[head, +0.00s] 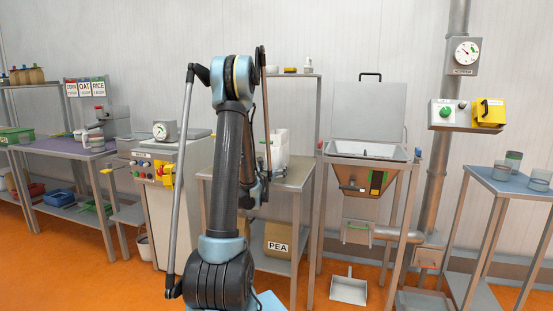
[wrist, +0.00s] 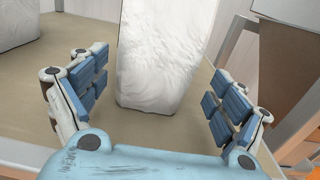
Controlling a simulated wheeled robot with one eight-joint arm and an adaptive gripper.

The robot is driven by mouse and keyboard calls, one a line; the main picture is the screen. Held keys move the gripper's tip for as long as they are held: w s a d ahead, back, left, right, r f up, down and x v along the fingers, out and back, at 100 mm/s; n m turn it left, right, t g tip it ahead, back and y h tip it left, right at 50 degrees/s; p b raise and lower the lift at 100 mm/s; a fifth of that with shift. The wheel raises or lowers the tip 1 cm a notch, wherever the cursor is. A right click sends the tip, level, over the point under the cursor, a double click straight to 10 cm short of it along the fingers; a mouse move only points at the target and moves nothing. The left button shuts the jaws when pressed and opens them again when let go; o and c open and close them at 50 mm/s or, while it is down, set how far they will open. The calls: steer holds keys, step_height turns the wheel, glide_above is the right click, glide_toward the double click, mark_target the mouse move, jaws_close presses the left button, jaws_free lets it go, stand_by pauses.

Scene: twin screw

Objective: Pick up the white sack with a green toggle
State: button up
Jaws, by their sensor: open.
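A tall white sack (wrist: 165,45) stands on a beige tabletop (wrist: 50,125) in the middle of the wrist view. Its top is out of frame, and no green toggle shows there. My gripper (wrist: 158,85) is open, with one set of blue-padded fingers on each side of the sack's lower part. Gaps show between the pads and the sack. White shapes (head: 281,143) show on the bench (head: 292,182) in the head view, partly behind my arm. I cannot make out a toggle on them, and my gripper is mostly hidden there.
A second white object (wrist: 14,22), perhaps another sack, stands at the wrist view's upper left. A bench post (wrist: 230,35) rises at the right. In the head view, a hopper (head: 366,179) stands right of the bench and a grey machine with a dial (head: 165,150) stands left.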

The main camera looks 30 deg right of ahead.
steer(key=shift+w+a+x, duration=0.1)
steer(key=shift+w+x, duration=0.05)
steer(key=shift+x, duration=1.75)
steer(key=shift+w+a+x, duration=0.1)
steer(key=shift+x, duration=1.8)
steer(key=c, duration=1.2)
